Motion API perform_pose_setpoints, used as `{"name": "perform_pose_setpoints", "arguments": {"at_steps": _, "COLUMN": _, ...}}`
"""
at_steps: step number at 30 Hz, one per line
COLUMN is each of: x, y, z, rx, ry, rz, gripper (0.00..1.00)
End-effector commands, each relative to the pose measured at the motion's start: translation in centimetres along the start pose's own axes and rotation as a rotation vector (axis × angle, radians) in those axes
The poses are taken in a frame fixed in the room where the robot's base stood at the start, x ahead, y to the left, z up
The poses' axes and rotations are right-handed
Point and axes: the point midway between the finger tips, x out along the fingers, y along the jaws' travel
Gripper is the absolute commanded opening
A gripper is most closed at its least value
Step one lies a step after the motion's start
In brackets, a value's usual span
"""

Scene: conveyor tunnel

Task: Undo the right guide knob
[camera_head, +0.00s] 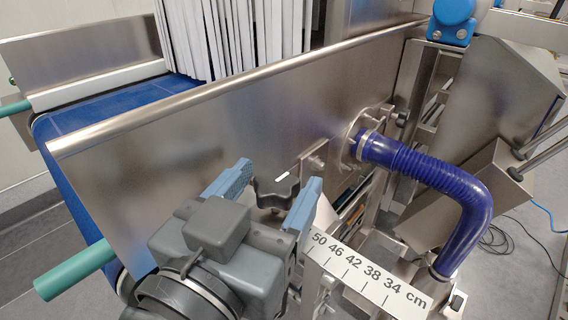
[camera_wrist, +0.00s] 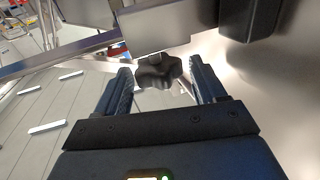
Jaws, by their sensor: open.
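My gripper (camera_head: 270,184) is open, with one blue finger on each side of the knob. In the wrist view the knob (camera_wrist: 158,71) sits between and just beyond the fingertips of my gripper (camera_wrist: 160,80). Gaps show on both sides, so the fingers do not appear closed on it. A scale plate (camera_head: 368,272) marked in cm lies just right of the gripper.
A steel side guide (camera_head: 240,110) stands along the blue conveyor belt (camera_head: 125,105). A blue corrugated hose (camera_head: 430,172) curves down at the right from a round flange. White strip curtains (camera_head: 215,40) hang at the back. A green roller end (camera_head: 72,272) sticks out at lower left.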

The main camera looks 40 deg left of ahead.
Motion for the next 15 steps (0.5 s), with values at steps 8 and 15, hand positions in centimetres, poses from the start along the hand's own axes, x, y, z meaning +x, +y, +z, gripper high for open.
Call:
{"name": "perform_pose_setpoints", "arguments": {"at_steps": 8, "x": 2.6, "y": 0.1, "z": -0.1, "rx": 0.0, "ry": 0.0, "rz": 0.001, "gripper": 0.7}}
{"name": "perform_pose_setpoints", "arguments": {"at_steps": 15, "x": 2.8, "y": 0.1, "z": 0.0, "rx": 0.0, "ry": 0.0, "rz": 0.0, "gripper": 0.7}}
